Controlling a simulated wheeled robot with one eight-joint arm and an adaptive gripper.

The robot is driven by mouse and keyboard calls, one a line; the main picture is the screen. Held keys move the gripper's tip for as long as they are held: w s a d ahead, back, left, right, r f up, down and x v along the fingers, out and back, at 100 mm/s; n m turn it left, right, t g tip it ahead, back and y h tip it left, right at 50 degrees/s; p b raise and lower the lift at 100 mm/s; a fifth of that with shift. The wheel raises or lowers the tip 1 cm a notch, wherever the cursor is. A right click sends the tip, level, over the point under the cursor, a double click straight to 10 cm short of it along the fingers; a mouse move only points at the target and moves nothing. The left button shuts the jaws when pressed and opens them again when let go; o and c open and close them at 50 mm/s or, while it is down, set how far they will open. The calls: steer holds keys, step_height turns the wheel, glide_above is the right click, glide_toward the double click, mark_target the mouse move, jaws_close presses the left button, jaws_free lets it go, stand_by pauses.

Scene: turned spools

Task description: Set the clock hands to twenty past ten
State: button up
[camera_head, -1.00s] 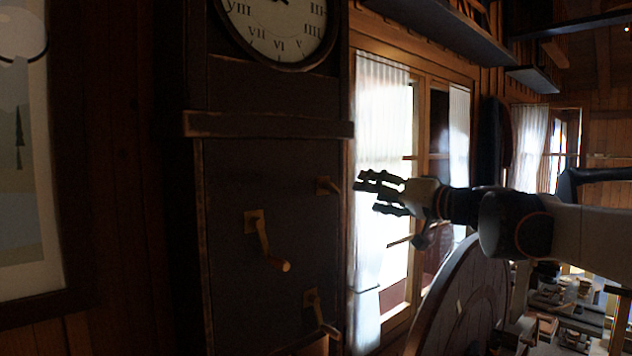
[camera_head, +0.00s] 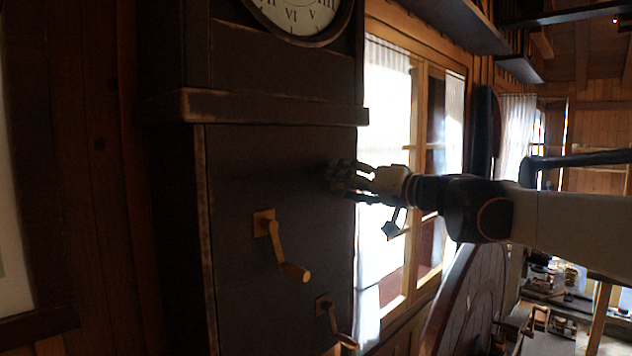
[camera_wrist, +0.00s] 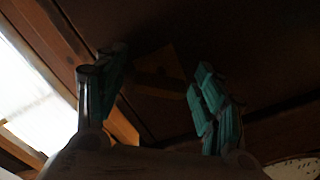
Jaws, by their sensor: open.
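The tall dark clock case (camera_head: 275,165) stands at the left, with its pale clock face (camera_head: 292,14) cut off by the top edge; its hands are out of view. Two wooden cranks show on the case front, a middle one (camera_head: 283,246) and a lower one (camera_head: 335,322). The upper right crank is hidden behind my gripper (camera_head: 345,176) in the head view. In the wrist view, a dim brown crank plate (camera_wrist: 168,66) shows between my open fingers (camera_wrist: 152,92). I cannot tell whether they touch the crank. The face edge (camera_wrist: 296,168) shows at the lower right there.
A bright curtained window (camera_head: 385,150) lies just right of the case. A large round wooden wheel (camera_head: 455,305) stands below my arm. A framed picture (camera_head: 30,320) hangs at the far left. The space before the lower case is clear.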

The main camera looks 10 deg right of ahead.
steer(key=shift+s+d, duration=0.15)
steer(key=shift+c, duration=0.8)
steer(key=c, duration=1)
steer(key=shift+m, duration=0.3)
steer(key=m+b, duration=0.1)
steer(key=m, duration=0.2)
steer(key=m+b, duration=0.1)
steer(key=m, duration=0.3)
steer(key=shift+r, duration=0.1)
steer(key=m, duration=0.4)
steer(key=shift+r+b, duration=0.1)
steer(key=shift+b, duration=0.2)
steer(key=shift+m, duration=1.9)
steer(key=shift+m, duration=0.3)
